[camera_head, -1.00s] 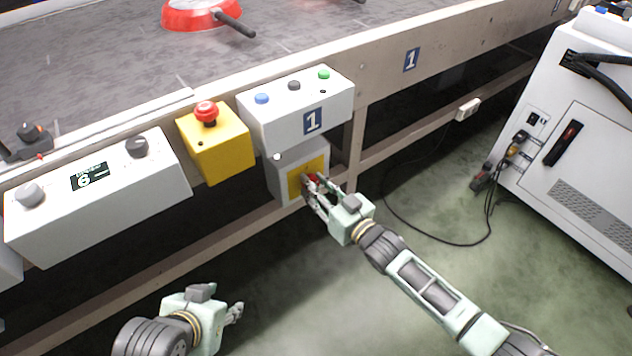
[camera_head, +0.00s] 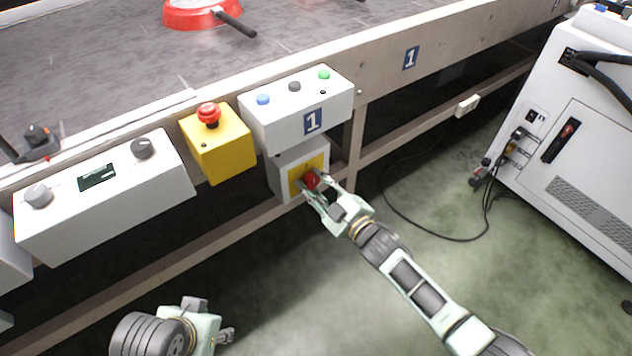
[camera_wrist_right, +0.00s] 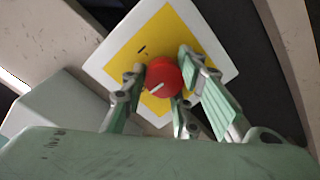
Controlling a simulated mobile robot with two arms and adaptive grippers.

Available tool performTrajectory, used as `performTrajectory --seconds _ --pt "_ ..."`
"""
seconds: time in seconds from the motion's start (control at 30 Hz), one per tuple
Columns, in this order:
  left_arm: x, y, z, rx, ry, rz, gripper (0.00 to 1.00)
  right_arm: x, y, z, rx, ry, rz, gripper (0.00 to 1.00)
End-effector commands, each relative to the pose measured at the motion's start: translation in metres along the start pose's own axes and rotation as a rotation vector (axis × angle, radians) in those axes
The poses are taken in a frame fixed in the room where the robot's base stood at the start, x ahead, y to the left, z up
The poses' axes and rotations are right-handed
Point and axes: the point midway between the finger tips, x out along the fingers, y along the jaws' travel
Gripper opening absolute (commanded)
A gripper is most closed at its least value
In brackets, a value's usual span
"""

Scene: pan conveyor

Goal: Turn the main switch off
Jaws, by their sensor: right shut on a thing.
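The main switch is a red round knob (camera_head: 311,179) on a yellow plate (camera_head: 294,183), on the front of a light grey box under the white button panel. In the right wrist view the knob (camera_wrist_right: 163,74) has a white mark slanting toward lower left, and its yellow plate (camera_wrist_right: 150,38) sits on a white square face. My right gripper (camera_head: 314,190) is shut on the knob, with fingers around its sides in the right wrist view (camera_wrist_right: 164,85). My left gripper (camera_head: 226,337) is low at the bottom of the head view, away from the switch; its finger opening is unclear.
A yellow box with a red emergency button (camera_head: 208,113) is left of the white button panel (camera_head: 300,112). A grey control box (camera_head: 105,200) with knobs and a dark display (camera_head: 97,177) is farther left. A white cabinet (camera_head: 590,130) stands right, with cables on the floor.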

Motion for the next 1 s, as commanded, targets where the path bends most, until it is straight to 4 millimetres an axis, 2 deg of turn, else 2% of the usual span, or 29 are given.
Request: performTrajectory --seconds 0.03,0.6,0.63,0.77,1.0 --pt "-0.0005 0.0 -0.0002 0.0 0.0 0.0 0.4 -0.0006 0.0066 0.0036 -0.015 -0.007 0.009 0.01" --pt "-0.0008 0.0001 -0.0005 0.0 0.001 0.0 0.4 0.0001 0.008 0.0017 -0.045 -0.005 0.012 0.01" --pt "-0.0008 0.0001 -0.0005 0.0 0.001 0.0 0.4 0.0001 0.0081 0.0016 -0.045 -0.005 0.012 0.29" --pt "-0.0008 0.0001 -0.0005 0.0 0.001 0.0 0.4 0.0001 0.0074 0.0015 -0.045 -0.004 0.011 0.4" --pt "-0.0005 0.0002 -0.0005 0.0 0.001 0.001 0.4 -0.0002 0.0045 0.0014 -0.044 -0.004 0.007 0.41"
